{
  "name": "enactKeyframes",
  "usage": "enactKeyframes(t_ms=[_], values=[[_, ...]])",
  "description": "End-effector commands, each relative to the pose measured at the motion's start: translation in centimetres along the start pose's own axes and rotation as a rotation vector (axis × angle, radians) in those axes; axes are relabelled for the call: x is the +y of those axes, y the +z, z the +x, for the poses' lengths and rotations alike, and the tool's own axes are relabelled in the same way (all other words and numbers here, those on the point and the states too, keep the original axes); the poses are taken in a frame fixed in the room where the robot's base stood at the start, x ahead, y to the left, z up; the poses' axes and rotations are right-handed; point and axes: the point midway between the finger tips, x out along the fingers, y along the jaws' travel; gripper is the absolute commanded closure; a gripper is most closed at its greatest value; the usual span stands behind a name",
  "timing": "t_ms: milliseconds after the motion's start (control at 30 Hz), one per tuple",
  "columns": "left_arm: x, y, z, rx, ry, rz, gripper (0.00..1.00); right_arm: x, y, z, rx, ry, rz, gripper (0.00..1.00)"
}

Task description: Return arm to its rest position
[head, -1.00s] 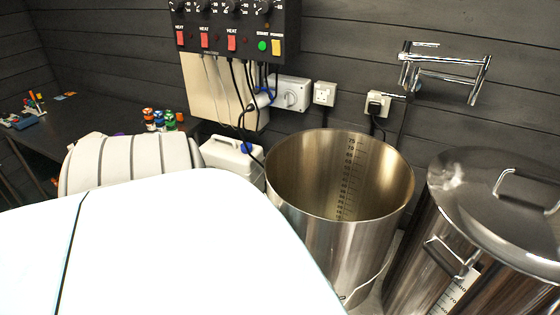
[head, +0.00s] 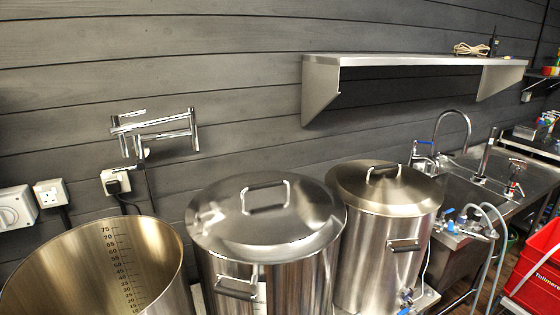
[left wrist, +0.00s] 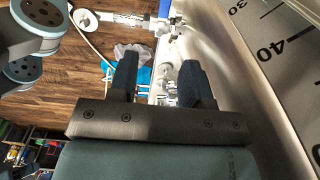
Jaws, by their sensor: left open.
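My left gripper (left wrist: 158,78) shows in the left wrist view with its two dark fingers apart and nothing between them. A steel vessel wall with a scale (left wrist: 275,50) marked 30 and 40 runs close along its right side; I cannot tell which vessel it is. A valve with pipe fittings (left wrist: 125,18) lies beyond the fingertips. Neither gripper shows in the head view, and my right gripper is not seen.
The head view has an open steel kettle (head: 105,265), two lidded kettles (head: 268,225) (head: 385,190), a wall tap (head: 155,130), a shelf (head: 400,60), a sink (head: 470,190) and red crates (head: 535,270). Wooden floor (left wrist: 50,95) shows left of the gripper in the wrist view.

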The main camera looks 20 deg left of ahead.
Motion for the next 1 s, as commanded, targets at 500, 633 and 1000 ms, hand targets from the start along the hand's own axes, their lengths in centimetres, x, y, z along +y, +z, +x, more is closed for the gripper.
enactKeyframes(t_ms=[500,633,1000], values=[[14.4,-22.8,-1.7,0.701,-0.077,-0.233,0.55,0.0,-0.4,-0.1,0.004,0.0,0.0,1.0],[15.3,-25.2,-3.9,0.822,-0.147,-0.355,0.55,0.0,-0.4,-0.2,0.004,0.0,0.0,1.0],[15.2,-25.7,-6.7,0.93,-0.28,-0.53,0.55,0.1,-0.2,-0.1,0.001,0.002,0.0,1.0]])
